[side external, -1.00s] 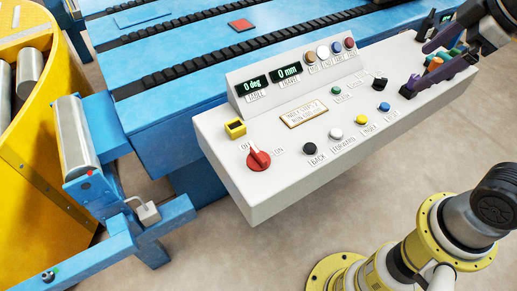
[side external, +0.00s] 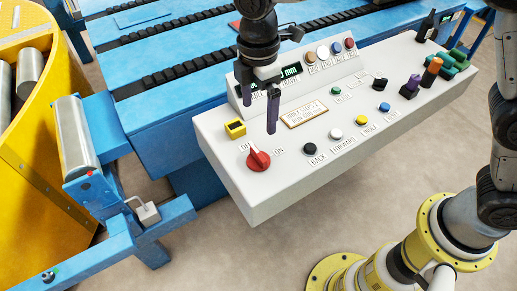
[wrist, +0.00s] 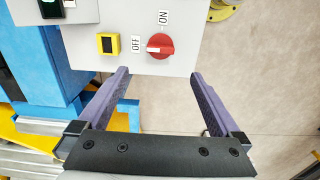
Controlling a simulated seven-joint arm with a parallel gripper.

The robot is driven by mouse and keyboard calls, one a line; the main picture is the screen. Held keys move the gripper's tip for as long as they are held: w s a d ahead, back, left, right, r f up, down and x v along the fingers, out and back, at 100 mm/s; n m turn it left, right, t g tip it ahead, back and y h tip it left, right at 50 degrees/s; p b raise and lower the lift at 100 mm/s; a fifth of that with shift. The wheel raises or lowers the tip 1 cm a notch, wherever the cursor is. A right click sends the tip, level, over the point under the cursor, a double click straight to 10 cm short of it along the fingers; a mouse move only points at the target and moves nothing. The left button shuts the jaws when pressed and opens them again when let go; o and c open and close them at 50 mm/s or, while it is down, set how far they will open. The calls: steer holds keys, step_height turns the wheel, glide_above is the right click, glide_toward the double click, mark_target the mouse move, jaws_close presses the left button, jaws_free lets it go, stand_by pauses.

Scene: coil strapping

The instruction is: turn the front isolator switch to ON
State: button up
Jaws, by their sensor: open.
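The front isolator switch is a red rotary knob (side external: 259,160) at the near left corner of the grey control panel (side external: 240,207). It also shows in the wrist view (wrist: 160,46), where its white mark faces the OFF label (wrist: 136,44). The ON label (wrist: 163,17) lies a quarter turn round. My gripper (side external: 259,118) is open and empty, with two purple fingers pointing down above the panel, behind the knob in the side view. In the wrist view the knob lies just beyond the gap between the fingertips (wrist: 160,73). The fingers are apart from the knob.
A yellow-framed black square (side external: 235,128) sits behind the knob. Several push buttons, such as a black one (side external: 310,148), line the panel to the right. The raised display housing (side external: 240,108) stands at the back. Coloured pieces (side external: 455,62) lie at the right end.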

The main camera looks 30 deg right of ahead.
mark_target(259, 153)
step_height(259, 153, down, 14)
steer(key=shift+s+r, duration=0.1)
steer(key=shift+r, duration=0.1)
stand_by(0.4)
steer(key=c, duration=1.3)
